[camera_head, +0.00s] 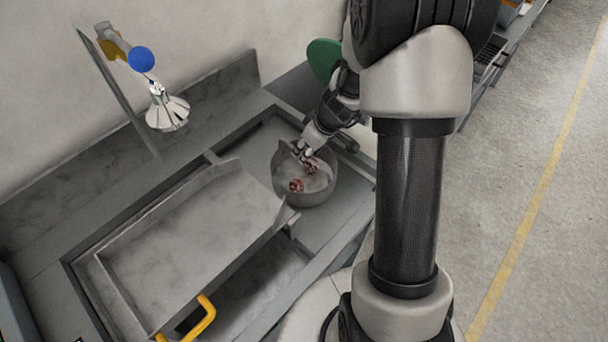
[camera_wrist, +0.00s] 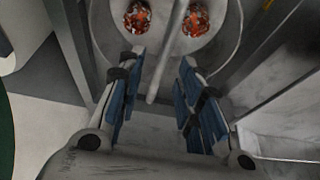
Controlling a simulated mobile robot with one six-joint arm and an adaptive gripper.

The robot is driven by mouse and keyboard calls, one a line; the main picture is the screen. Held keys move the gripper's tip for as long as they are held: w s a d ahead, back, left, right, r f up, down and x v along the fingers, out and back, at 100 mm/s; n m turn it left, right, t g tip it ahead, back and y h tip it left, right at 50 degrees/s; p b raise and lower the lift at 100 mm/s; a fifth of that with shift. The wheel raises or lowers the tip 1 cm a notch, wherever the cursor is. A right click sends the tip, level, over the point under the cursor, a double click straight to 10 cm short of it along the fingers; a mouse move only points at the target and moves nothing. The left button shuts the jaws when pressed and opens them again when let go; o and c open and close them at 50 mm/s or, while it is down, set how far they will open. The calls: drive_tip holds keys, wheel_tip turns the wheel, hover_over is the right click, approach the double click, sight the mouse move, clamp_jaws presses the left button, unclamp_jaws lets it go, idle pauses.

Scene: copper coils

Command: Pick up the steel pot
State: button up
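The steel pot (camera_head: 312,199) is a round grey pot on the counter, right of the metal sheet in the head view. Two reddish copper coils lie in it; in the wrist view I see a left coil (camera_wrist: 137,17) and a right coil (camera_wrist: 195,19). My gripper (camera_head: 302,154) is over the far side of the pot, pointing down toward it. In the wrist view my gripper (camera_wrist: 161,58) is open, with blue finger pads apart. A thin grey bar (camera_wrist: 160,65), seemingly the pot's handle, runs between the coils and between the fingers. I cannot tell its depth relative to the fingertips.
A tilted metal tray (camera_head: 195,235) with a yellow handle (camera_head: 203,318) fills the counter left of the pot. A lamp-like white fixture (camera_head: 167,113) with a blue ball (camera_head: 141,59) stands by the wall. Open floor (camera_head: 535,130) with a yellow line lies right.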

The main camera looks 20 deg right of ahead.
drive_tip(key=b+x, duration=0.1)
drive_tip(key=x, duration=0.3)
drive_tip(key=shift+s, duration=0.1)
drive_tip(key=shift+f+b, duration=0.25)
drive_tip(key=shift+b, duration=0.3)
idle(0.4)
drive_tip(key=shift+c, duration=0.5)
clamp_jaws()
idle(0.6)
